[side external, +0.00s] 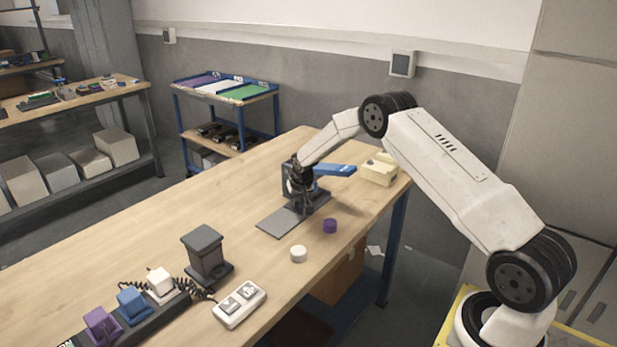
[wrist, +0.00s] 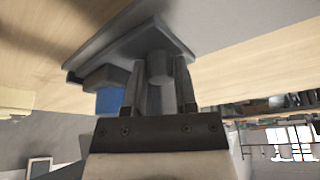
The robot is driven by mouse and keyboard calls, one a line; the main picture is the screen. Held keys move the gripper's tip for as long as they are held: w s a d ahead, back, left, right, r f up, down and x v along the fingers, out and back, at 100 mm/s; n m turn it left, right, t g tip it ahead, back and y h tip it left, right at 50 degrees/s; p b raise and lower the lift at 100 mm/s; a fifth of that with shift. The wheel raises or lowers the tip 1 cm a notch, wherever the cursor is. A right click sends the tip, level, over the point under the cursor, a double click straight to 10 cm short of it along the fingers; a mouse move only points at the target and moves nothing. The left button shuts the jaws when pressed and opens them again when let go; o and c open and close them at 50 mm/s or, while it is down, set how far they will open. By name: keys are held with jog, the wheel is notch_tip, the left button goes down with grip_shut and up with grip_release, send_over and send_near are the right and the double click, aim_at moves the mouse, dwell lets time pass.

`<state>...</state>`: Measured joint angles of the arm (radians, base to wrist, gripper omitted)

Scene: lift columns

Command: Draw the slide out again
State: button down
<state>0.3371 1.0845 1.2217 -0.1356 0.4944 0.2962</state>
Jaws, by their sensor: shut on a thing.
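A dark grey fixture (side external: 290,180) stands toward the far end of the wooden table, with a blue bar (side external: 335,170) sticking out to its right. A flat grey plate (side external: 277,223) lies in front of it. My gripper (side external: 305,208) points down at the fixture and hides part of it. In the wrist view, my gripper (wrist: 160,72) is shut on a round grey knob (wrist: 158,66), one finger on each side. The grey base (wrist: 118,48) and a piece of the blue part (wrist: 109,100) show beside it. I cannot tell how far the slide is in.
A purple puck (side external: 330,226) and a white puck (side external: 298,254) lie near the front edge. A pale yellow box (side external: 378,170) sits behind. A grey column (side external: 204,250), a button box (side external: 239,303) and coloured blocks (side external: 130,300) stand at the near left. The table's middle left is clear.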

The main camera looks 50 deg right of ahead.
jog(key=shift+a, duration=4.9)
jog(key=shift+c, duration=2.2)
grip_release()
jog(key=shift+r, duration=0.1)
jog(key=shift+r, duration=2.95)
